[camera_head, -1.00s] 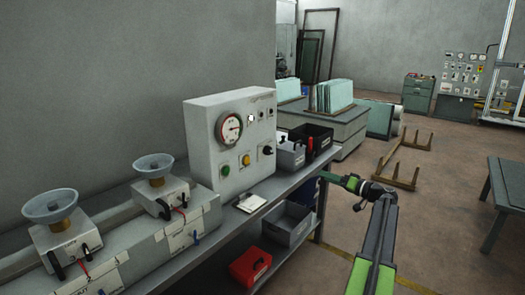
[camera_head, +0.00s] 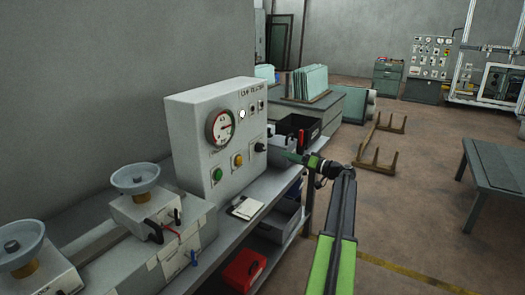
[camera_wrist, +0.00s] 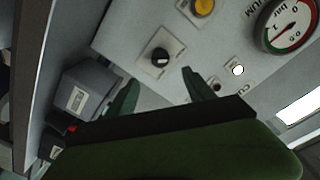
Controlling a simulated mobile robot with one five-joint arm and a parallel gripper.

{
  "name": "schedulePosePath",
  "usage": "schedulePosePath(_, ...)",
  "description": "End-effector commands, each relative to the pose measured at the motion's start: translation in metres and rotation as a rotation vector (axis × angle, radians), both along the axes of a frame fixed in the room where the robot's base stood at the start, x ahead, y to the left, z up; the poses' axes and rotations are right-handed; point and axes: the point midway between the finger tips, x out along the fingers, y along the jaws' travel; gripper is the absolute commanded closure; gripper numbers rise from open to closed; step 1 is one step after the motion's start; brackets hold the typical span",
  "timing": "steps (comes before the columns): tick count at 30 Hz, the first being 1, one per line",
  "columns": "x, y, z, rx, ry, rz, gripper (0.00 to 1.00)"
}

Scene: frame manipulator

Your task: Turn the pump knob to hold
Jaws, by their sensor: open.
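The control box (camera_head: 197,172) stands on the bench against the wall, with a dial gauge, green and yellow buttons and a black knob (camera_head: 261,147) at its lower right. In the wrist view the black knob (camera_wrist: 160,56) sits on a pale square plate and has a white mark; the lettering around it is too small to read. My gripper (camera_head: 288,156) is just right of the knob in the head view. In the wrist view my gripper (camera_wrist: 160,85) is open, its two green fingers apart, with the knob past the tips and between them. I see no contact.
The yellow button (camera_wrist: 203,7) and gauge (camera_wrist: 288,24) are near the knob. A black bin (camera_head: 298,128) stands beyond the box. A notepad (camera_head: 245,208) lies on the bench.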

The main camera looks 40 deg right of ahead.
Motion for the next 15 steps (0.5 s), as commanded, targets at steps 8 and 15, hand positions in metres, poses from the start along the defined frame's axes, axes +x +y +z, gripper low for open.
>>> schedulePosePath(8, 0.073, 0.013, 0.0, 0.0, 0.0, 0.003, 0.38)
schedulePosePath(15, 0.12, 0.022, 0.0, 0.0, 0.0, 0.002, 0.38)
